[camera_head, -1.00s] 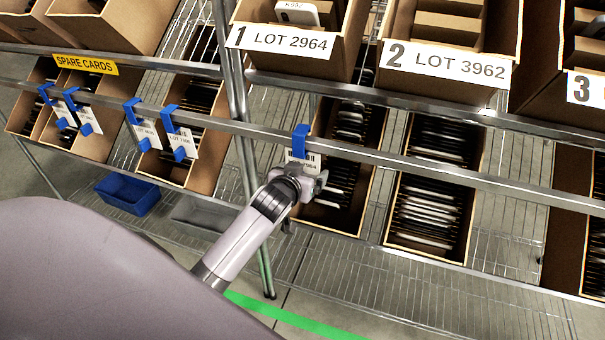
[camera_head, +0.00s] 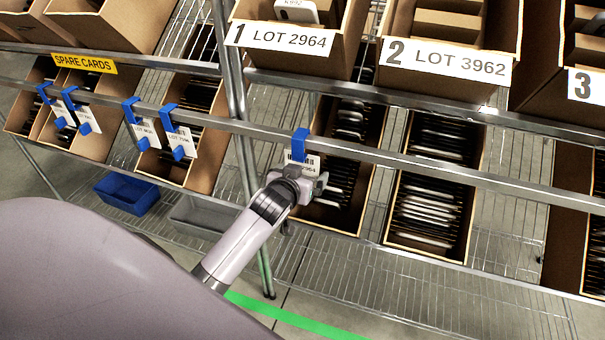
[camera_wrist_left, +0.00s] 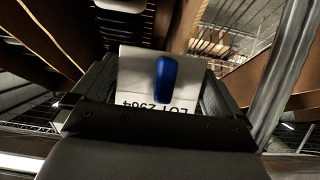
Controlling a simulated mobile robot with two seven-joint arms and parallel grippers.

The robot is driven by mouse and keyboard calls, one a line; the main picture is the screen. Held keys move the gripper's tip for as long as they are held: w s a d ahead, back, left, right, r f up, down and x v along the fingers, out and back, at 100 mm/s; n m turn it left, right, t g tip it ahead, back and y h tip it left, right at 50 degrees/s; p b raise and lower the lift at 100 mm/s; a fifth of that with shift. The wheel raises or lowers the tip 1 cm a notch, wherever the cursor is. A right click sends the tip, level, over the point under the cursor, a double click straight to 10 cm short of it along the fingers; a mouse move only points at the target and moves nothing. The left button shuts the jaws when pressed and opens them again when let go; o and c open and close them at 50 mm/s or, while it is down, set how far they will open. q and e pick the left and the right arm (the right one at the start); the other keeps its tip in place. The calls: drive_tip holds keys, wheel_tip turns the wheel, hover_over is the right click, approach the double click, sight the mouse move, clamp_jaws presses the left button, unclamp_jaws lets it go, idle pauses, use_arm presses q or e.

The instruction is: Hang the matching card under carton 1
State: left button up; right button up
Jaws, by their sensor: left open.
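Carton 1 (camera_head: 285,40), labelled LOT 2964, tilts on the upper shelf. Below it, a white card (camera_head: 309,163) hangs by its blue hook (camera_head: 300,143) at the lower rail (camera_head: 380,158). The head view shows only part of the card's print. In the left wrist view the card (camera_wrist_left: 138,76) reads LOT 2964 upside down, with a blue tab (camera_wrist_left: 165,79) on it. My left gripper (camera_head: 308,184) is open at the card's lower part, with a finger on either side in the wrist view (camera_wrist_left: 155,92). My right gripper is not in view.
Spare cards (camera_head: 182,143) hang on blue hooks at the left, near a yellow SPARE CARDS sign (camera_head: 84,64). Carton 2 (camera_head: 445,65) and carton 3 (camera_head: 590,85) stand to the right. A blue bin (camera_head: 127,193) sits low at the left. The rail right of the card is bare.

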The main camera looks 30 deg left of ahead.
use_arm(q)
drive_tip(key=shift+v, duration=3.4)
drive_tip(key=s+d+f+m+h, duration=0.1)
drive_tip(key=s+d+f, duration=0.2)
drive_tip(key=s, duration=0.3)
drive_tip(key=s+d+f+m+g+h+p, duration=0.1)
drive_tip(key=s+d+f+m+h, duration=0.1)
drive_tip(key=s+d+f, duration=0.2)
drive_tip(key=s+d+f+m+g+h, duration=0.1)
drive_tip(key=s+d+f+m+h, duration=0.1)
drive_tip(key=s+d+f, duration=0.2)
drive_tip(key=s+f, duration=0.3)
drive_tip(key=s, duration=0.3)
drive_tip(key=shift+d, duration=0.2)
drive_tip(key=shift+g, duration=0.3)
